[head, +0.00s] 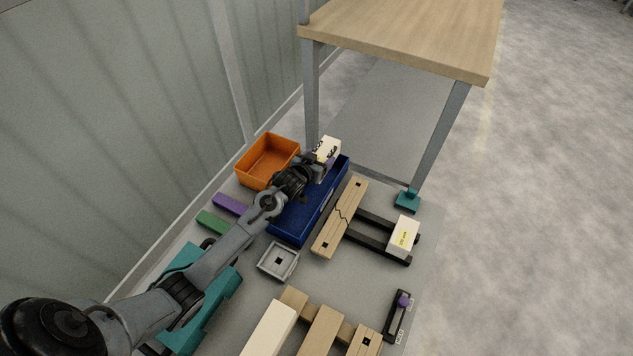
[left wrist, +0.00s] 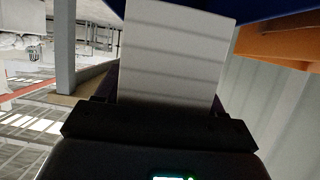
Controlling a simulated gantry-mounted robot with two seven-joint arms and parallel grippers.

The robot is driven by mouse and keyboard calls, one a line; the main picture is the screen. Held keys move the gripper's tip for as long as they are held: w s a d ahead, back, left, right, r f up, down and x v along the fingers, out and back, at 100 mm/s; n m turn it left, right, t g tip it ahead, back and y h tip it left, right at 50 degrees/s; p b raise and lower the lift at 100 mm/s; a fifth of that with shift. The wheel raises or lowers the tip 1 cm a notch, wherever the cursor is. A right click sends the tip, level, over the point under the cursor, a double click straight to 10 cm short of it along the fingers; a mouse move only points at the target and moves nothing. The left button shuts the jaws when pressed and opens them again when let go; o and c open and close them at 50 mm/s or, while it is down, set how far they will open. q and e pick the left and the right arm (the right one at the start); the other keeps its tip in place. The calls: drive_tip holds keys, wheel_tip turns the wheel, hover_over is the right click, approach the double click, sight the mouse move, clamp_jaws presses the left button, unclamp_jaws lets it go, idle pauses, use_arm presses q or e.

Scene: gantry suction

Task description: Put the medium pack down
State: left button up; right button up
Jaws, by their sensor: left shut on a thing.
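A white pack (head: 329,149) with dark print, taken as the medium pack, is at the far end of the blue bin (head: 293,226). My left gripper (head: 320,164) is shut on it. My arm hides part of the bin. My right gripper is not in view.
An orange bin (head: 251,175) stands left of the blue one. A wooden table (head: 405,35) stands behind. A grey square tray (head: 266,263) is nearer.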

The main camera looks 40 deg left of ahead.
use_arm(q)
wheel_tip(320, 180, down, 3)
drive_tip(key=shift+r+b, duration=0.15)
drive_tip(key=shift+b, duration=0.35)
wheel_tip(320, 180, down, 4)
drive_tip(key=shift+f+b, duration=0.1)
drive_tip(key=shift+b, duration=1.15)
drive_tip(key=shift+f, duration=0.2)
drive_tip(key=shift+f, duration=0.1)
drive_tip(key=o, duration=1.3)
drive_tip(key=shift+f, duration=0.1)
drive_tip(key=shift+r, duration=0.2)
